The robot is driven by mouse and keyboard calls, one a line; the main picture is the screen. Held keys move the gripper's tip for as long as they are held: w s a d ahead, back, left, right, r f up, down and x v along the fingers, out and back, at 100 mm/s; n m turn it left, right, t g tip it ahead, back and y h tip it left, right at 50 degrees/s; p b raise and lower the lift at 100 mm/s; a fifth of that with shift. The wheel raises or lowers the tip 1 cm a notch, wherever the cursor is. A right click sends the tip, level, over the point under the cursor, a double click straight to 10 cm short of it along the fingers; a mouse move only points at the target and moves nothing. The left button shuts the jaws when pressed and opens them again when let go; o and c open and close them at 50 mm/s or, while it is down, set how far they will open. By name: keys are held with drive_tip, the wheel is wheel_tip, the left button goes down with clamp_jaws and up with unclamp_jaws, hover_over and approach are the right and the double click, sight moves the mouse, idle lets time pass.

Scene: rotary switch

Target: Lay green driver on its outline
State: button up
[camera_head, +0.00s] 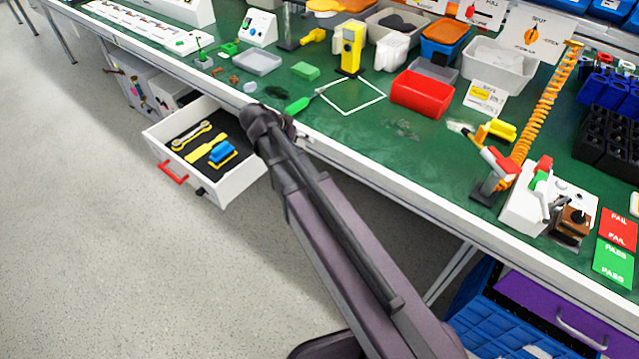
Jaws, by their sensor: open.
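The green driver (300,105) lies on the green bench mat, its handle toward the lower left and its thin shaft pointing up and right. A white square outline (364,108) is on the mat just right of the handle. The shaft reaches the outline's upper left side, while the handle lies outside it.
An open white drawer (236,187) below the bench holds a wrench, a yellow tool and a blue item on dark foam. A red bin (421,94) stands right of the outline, a yellow meter (349,48) behind it. A green block (305,71) lies behind the driver.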

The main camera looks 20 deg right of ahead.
drive_tip(key=s+d+f+n+g+y, duration=0.1)
drive_tip(key=s+f+n+y, duration=0.1)
drive_tip(key=s, duration=0.5)
drive_tip(key=s+d+f+n+g+y, duration=0.1)
drive_tip(key=s+f+n+g+y, duration=0.1)
drive_tip(key=s+n+y, duration=0.3)
drive_tip(key=s+f, duration=0.1)
drive_tip(key=s, duration=0.2)
drive_tip(key=shift+n+y, duration=0.3)
drive_tip(key=shift+y, duration=0.1)
drive_tip(key=shift+w, duration=0.1)
